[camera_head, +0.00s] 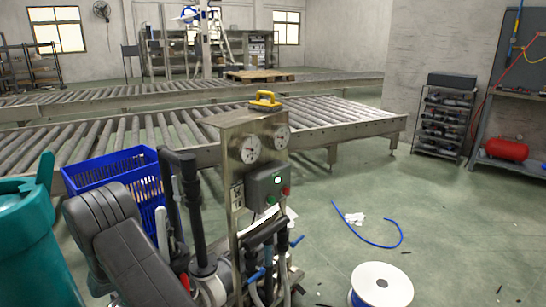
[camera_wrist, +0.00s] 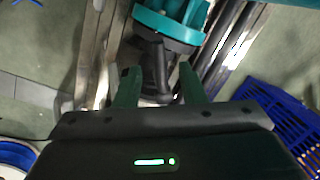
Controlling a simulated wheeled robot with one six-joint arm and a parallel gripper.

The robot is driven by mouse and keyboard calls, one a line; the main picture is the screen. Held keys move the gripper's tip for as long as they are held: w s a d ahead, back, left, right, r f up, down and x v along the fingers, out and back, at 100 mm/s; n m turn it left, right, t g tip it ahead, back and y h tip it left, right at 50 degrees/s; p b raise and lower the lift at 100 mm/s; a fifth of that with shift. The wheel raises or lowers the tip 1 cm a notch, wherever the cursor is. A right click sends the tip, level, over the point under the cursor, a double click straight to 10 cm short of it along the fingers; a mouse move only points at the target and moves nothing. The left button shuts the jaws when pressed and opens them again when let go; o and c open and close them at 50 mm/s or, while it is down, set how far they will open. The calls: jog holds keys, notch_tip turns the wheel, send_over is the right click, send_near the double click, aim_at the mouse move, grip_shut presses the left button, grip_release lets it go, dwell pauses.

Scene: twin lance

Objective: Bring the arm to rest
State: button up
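My gripper (camera_wrist: 156,76) shows in the wrist view with its two green fingers apart. A dark part (camera_wrist: 157,86) of a teal body (camera_wrist: 170,22) shows in the gap between the fingers. I cannot tell how far beyond the fingertips it lies, and no grip on it shows. A green light glows on the dark gripper housing (camera_wrist: 155,150). I cannot make out my gripper for sure in the head view.
A steel gauge panel (camera_head: 238,157) with a yellow-handled item (camera_head: 265,99) on top stands in the middle. A blue crate (camera_head: 115,168) is left of it. A white spool (camera_head: 382,284) and blue hose (camera_head: 366,238) lie on the right floor. Roller conveyors (camera_head: 345,117) run behind.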

jog(key=f, duration=0.3)
jog(key=shift+a+f+b, duration=0.25)
jog(key=shift+a+b, duration=0.05)
jog(key=shift+w+a+m+p, duration=0.1)
jog(key=shift+a+m+p, duration=0.1)
jog(key=shift+m+p, duration=0.15)
